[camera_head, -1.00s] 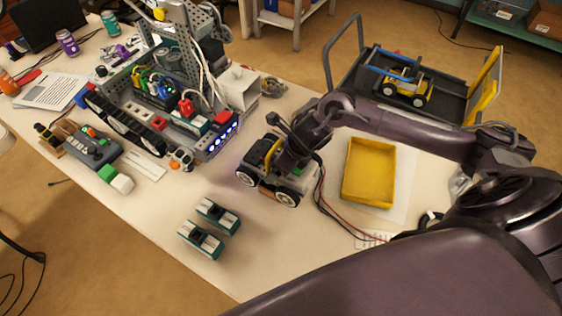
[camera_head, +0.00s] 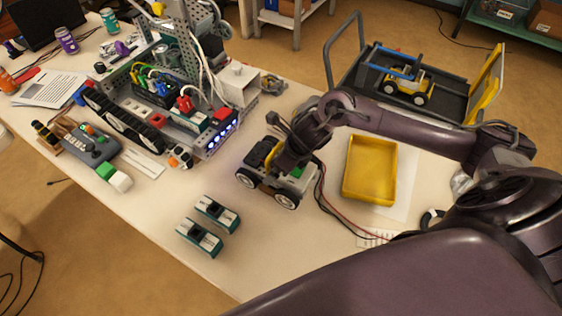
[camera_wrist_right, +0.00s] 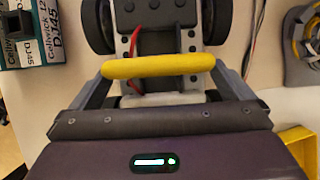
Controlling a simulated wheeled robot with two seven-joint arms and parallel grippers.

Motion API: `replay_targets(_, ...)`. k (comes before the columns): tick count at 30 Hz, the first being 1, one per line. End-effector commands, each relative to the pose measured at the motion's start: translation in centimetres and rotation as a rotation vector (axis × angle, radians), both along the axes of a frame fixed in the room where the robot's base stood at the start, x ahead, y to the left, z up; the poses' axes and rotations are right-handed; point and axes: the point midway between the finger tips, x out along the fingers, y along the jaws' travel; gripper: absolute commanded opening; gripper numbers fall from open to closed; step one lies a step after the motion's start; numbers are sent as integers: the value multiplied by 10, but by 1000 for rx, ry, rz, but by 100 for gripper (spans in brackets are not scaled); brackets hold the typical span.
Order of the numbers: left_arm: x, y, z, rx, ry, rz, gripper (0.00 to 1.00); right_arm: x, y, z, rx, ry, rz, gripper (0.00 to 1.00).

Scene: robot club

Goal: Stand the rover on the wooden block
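The rover (camera_head: 268,178), grey and black with dark wheels and a yellow handle bar, stands near the middle of the table. A brown strip, perhaps the wooden block (camera_head: 263,188), shows low between its near wheels; the rest is hidden, so I cannot tell whether it bears the rover. My right gripper (camera_head: 284,162) is down at the rover's handle. In the right wrist view the yellow handle bar (camera_wrist_right: 158,66) lies crosswise across the space between my two grey fingers, which stand wide apart. No grip on it is clear. My left gripper is out of view.
Two teal-and-black boxes (camera_head: 208,225) lie left of the rover. A yellow tray (camera_head: 369,170) and red and black wires lie to its right. A large tracked robot (camera_head: 150,105) and a controller (camera_head: 90,145) fill the left.

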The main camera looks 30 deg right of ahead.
Motion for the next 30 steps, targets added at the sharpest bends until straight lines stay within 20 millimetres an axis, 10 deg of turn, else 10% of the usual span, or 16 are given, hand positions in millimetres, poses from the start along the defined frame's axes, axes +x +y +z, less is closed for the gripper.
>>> replay_targets(12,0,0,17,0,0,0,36,-1,-2,21,-2,-3,0,100)
replay_targets(30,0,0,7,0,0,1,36,-41,-24,118,-2,-1,-1,100)
